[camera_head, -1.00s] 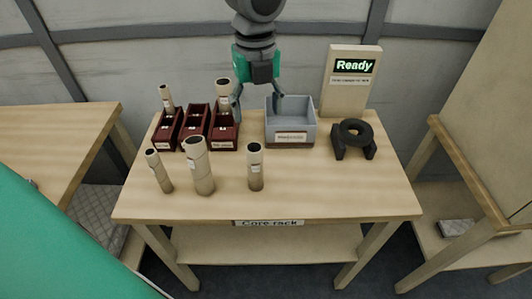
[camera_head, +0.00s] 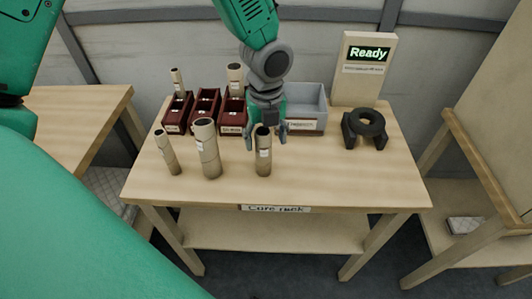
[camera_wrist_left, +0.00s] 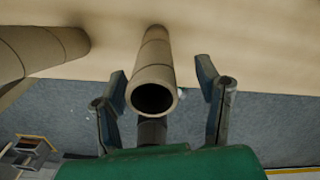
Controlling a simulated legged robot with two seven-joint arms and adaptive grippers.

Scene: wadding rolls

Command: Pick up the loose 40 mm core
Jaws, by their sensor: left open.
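Three loose cardboard cores stand upright on the table (camera_head: 330,185): a thin one (camera_head: 168,155) at left, a thick one (camera_head: 208,150) in the middle and a medium one (camera_head: 263,162) at right. Their sizes cannot be read. My left gripper (camera_head: 266,144) is open at the upper part of the right core, with a finger on either side. In the left wrist view, this core (camera_wrist_left: 155,70) shows its open end between the spread fingers (camera_wrist_left: 161,72). My right gripper is not in view.
Three dark red bins (camera_head: 205,112) stand at the back left, with cores in the outer two. A grey bin (camera_head: 308,110) is behind my gripper. A black ring-shaped fixture (camera_head: 366,128) and a "Ready" sign (camera_head: 367,55) are at right. The table's front right is clear.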

